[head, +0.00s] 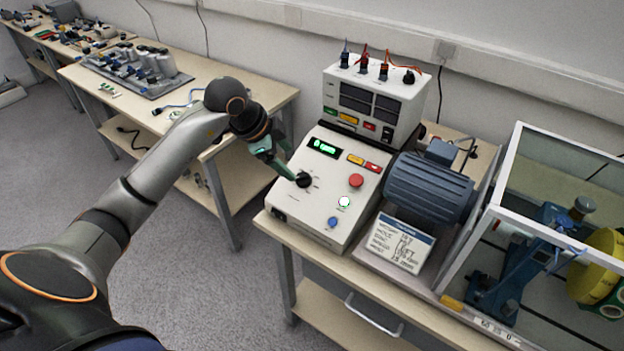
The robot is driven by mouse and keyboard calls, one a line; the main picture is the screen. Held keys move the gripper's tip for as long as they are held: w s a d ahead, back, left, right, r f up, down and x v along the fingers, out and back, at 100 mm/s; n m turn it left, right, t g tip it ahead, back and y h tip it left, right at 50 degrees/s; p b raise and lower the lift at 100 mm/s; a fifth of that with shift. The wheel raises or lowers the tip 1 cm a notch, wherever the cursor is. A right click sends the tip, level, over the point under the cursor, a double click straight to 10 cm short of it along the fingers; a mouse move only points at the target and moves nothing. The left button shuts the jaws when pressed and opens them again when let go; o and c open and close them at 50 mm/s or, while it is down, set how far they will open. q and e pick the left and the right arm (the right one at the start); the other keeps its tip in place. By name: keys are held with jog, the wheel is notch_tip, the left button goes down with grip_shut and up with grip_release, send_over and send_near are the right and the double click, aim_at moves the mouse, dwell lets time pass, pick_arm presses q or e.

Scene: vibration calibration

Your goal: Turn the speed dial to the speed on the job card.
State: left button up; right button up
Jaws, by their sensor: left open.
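The speed dial (304,180) is a black knob on the sloped face of a cream control box. My left gripper (292,174) is open, with its greenish fingers reaching down from the upper left to the dial. I cannot tell whether the fingers touch it. A green lit display (325,147) above the dial seems to read 0 with a unit. The job card (399,244) is a white card with handwriting, standing in front of the blue motor. Its writing is too small to read surely. My right gripper is not in view.
A red button (356,181), a white lit lamp (343,202) and a blue button (332,222) sit right of and below the dial. The ribbed blue motor (428,188) stands to the right, then a clear guard with a white frame (497,181). A wooden bench stands at left.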

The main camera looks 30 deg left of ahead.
aim_at(301, 176)
pick_arm(q)
jog(key=shift+n+y, duration=0.3)
jog(key=shift+n, duration=0.1)
jog(key=x, duration=0.4)
jog(key=a+p+x, duration=0.1)
jog(key=x, duration=0.7)
jog(key=shift+w+a+r, duration=0.1)
jog(key=shift+w+a, duration=0.05)
jog(key=shift+c, duration=0.4)
grip_shut()
